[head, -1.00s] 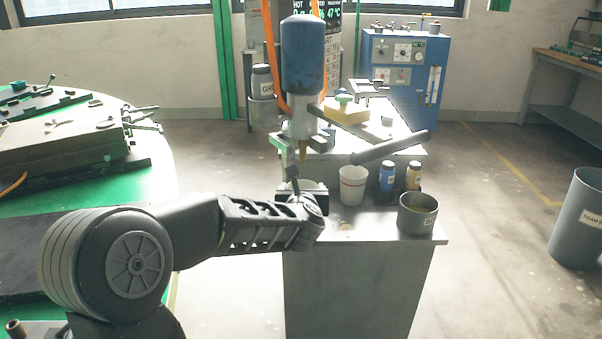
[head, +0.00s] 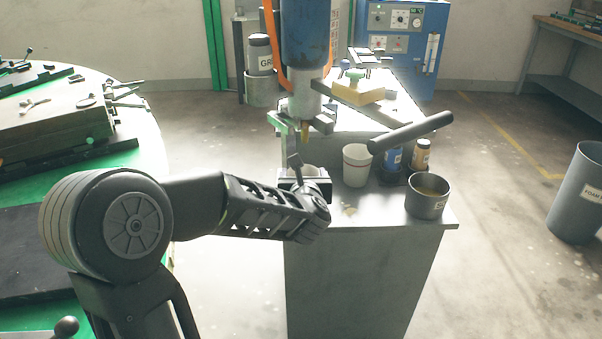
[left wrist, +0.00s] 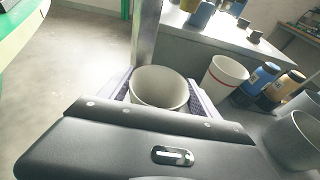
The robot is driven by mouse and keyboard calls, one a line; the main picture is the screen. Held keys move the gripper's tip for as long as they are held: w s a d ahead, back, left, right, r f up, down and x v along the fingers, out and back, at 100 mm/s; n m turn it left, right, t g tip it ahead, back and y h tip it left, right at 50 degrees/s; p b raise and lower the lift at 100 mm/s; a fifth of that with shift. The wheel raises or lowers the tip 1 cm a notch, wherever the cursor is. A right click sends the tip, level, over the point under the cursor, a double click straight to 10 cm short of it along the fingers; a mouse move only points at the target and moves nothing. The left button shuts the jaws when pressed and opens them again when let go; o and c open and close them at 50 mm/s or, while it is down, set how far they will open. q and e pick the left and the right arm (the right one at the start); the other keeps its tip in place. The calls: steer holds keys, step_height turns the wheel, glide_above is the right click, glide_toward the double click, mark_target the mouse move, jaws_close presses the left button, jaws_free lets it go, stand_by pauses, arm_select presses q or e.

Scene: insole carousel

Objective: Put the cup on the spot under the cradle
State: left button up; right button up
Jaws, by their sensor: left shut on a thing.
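My left gripper (head: 304,182) is shut on a pale cup (head: 311,171), mostly hidden by the gripper and wrist in the head view. In the left wrist view the cup (left wrist: 160,88) stands upright and open-topped between the fingers, and looks empty. A blue canister (head: 306,35) hangs nozzle-down in a grey cradle (head: 318,124). Its brownish nozzle tip (head: 305,132) is above the held cup in the picture; I cannot tell whether they line up. The spot under the cradle is hidden. I cannot tell whether the cup touches the bench. My right gripper is out of view.
A white cup with a red band (head: 356,167) stands right of the held cup. Beyond it are blue and brown bottles (head: 421,155) and a metal pot (head: 428,197). A dark cylindrical bar (head: 410,132) juts over the bench (head: 385,215). A round green table (head: 150,150) is at left.

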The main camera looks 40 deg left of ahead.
arm_select(q)
steer(key=shift+d+r, duration=0.15)
steer(key=shift+d, duration=0.05)
steer(key=shift+f, duration=0.2)
steer(key=o, duration=1.4)
steer(key=shift+o, duration=0.2)
steer(key=shift+r, duration=0.1)
steer(key=shift+r, duration=0.15)
steer(key=shift+s+d+r, duration=0.1)
steer(key=shift+s+d, duration=0.15)
steer(key=shift+s, duration=0.05)
steer(key=p+v, duration=0.1)
steer(key=v, duration=1)
steer(key=shift+s, duration=0.1)
